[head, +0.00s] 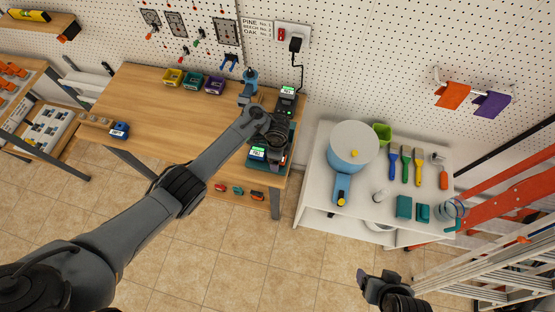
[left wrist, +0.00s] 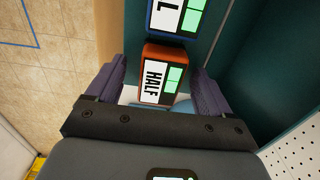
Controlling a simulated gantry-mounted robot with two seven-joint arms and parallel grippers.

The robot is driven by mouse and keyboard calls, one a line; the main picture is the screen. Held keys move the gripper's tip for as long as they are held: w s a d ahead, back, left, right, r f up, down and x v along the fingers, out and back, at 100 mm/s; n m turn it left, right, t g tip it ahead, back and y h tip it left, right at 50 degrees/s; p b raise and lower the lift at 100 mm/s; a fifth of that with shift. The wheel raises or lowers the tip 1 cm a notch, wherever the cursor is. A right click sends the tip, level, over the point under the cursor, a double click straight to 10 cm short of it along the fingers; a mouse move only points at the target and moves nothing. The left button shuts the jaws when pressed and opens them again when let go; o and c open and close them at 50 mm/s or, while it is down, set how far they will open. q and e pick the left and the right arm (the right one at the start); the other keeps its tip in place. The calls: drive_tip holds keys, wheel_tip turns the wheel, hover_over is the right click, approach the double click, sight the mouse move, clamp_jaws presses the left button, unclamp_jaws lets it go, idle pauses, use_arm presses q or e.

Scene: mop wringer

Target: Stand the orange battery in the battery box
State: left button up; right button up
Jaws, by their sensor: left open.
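The orange battery (left wrist: 164,75), labelled HALF with green bars, sits between the fingers of my left gripper (left wrist: 160,72) in the left wrist view. The fingers are open, one on each side of it; I cannot tell whether they touch it. A teal box (left wrist: 268,65) surrounds this area, with a wall on the right. A blue battery (left wrist: 177,18) with a green-barred label is just beyond the orange one. In the head view my left gripper (head: 272,135) is over the right end of the workbench and hides much of the box. My right gripper (head: 378,287) is low, away from the bench.
The wooden workbench (head: 160,105) has yellow, green and purple bins (head: 192,82) at its back. A dark charger (head: 287,103) stands behind my left gripper. A blue battery (head: 119,130) is at the bench's left front. A white cart (head: 315,175) with a blue pot (head: 353,150) stands right.

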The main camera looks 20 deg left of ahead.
use_arm(q)
wheel_tip(320, 180, up, 9)
drive_tip(key=p, duration=0.4)
drive_tip(key=shift+r, duration=0.15)
drive_tip(key=shift+s+d+r+p, duration=0.15)
drive_tip(key=shift+r+p, duration=0.25)
drive_tip(key=shift+p, duration=0.3)
drive_tip(key=s+f+n+t, duration=0.25)
drive_tip(key=s+n, duration=0.45)
drive_tip(key=s, duration=0.4)
drive_tip(key=s+a+r+n, duration=0.2)
drive_tip(key=s+r+n, duration=0.1)
drive_tip(key=s+r, duration=0.3)
drive_tip(key=s+a+r+n+t, duration=0.1)
drive_tip(key=s+r+n, duration=0.3)
drive_tip(key=s, duration=0.6)
wheel_tip(320, 180, up, 2)
drive_tip(key=shift+a+r, duration=0.15)
drive_tip(key=shift+a, duration=0.5)
drive_tip(key=shift+w, duration=0.1)
